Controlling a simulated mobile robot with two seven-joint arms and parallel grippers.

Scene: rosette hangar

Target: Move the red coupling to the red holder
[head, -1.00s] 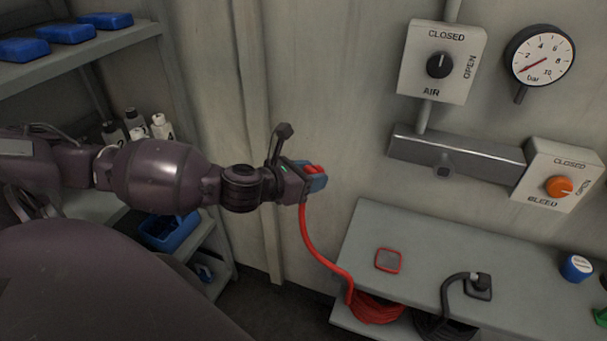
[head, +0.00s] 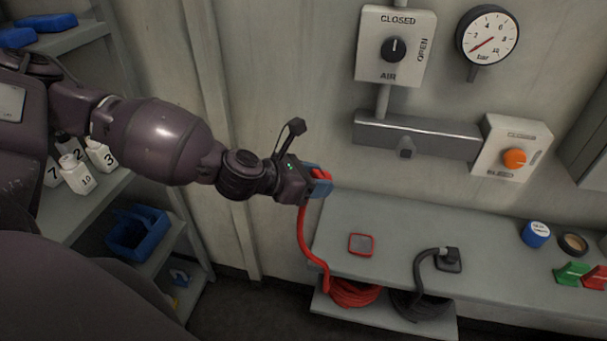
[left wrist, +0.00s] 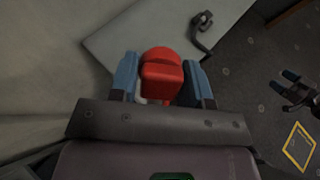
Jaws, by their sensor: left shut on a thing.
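The red coupling (left wrist: 161,76) is between the blue fingers of my left gripper (left wrist: 163,82) in the left wrist view. In the head view my left gripper (head: 319,181) is shut on it, above the left end of the shelf, and mostly hides it. A red hose (head: 308,240) hangs from the coupling down to a red coil (head: 353,292) on the lower shelf. The red holder (head: 361,245), a square with a red rim and grey middle, lies on the shelf top, below and right of the gripper.
A black coupling (head: 449,257) with a black hose sits on the grey shelf (head: 400,225), right of the red holder. A blue cap (head: 536,234), a tape roll (head: 573,244) and green and red pieces (head: 572,273) stand further right. A manifold (head: 415,138) is on the wall above.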

